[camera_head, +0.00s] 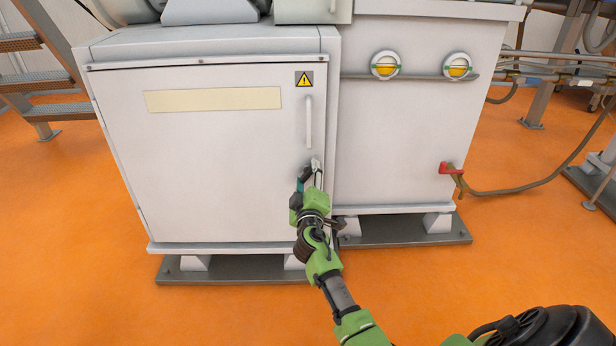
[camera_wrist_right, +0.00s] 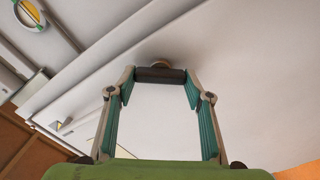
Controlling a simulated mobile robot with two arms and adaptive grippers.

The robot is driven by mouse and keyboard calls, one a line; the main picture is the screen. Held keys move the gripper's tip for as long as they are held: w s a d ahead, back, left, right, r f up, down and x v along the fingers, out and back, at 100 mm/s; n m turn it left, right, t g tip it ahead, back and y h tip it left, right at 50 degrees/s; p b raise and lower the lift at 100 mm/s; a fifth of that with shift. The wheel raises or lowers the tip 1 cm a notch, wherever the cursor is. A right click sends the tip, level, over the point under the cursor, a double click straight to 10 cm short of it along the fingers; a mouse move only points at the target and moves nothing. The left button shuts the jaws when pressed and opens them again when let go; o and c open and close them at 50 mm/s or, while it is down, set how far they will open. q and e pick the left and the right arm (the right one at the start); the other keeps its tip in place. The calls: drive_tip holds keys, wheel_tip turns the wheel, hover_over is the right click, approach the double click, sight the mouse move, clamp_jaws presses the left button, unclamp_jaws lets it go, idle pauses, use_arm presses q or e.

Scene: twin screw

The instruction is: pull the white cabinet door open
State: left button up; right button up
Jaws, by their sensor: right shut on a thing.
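The white cabinet door (camera_head: 200,165) fills the left half of the head view and looks closed against its frame. A white vertical handle (camera_head: 308,122) is near its right edge, with a clear gap between it and my gripper below. My right gripper (camera_head: 312,172) is at the door's lower right edge. In the right wrist view my right gripper (camera_wrist_right: 160,76) is shut on a short dark latch (camera_wrist_right: 160,74), whose ends lie between the teal fingers. Behind it is a small tan round part against the white surface. My left gripper is out of view.
A white cabinet (camera_head: 420,130) with two round yellow gauges (camera_head: 385,65) adjoins on the right. A red-handled fitting with a hose (camera_head: 452,170) sticks out of it. Metal steps (camera_head: 35,75) stand at left. The orange floor (camera_head: 90,290) in front is clear.

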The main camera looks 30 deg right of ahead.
drive_tip(key=n+p, duration=0.1)
drive_tip(key=n, duration=0.5)
idle(0.5)
drive_tip(key=shift+a, duration=0.1)
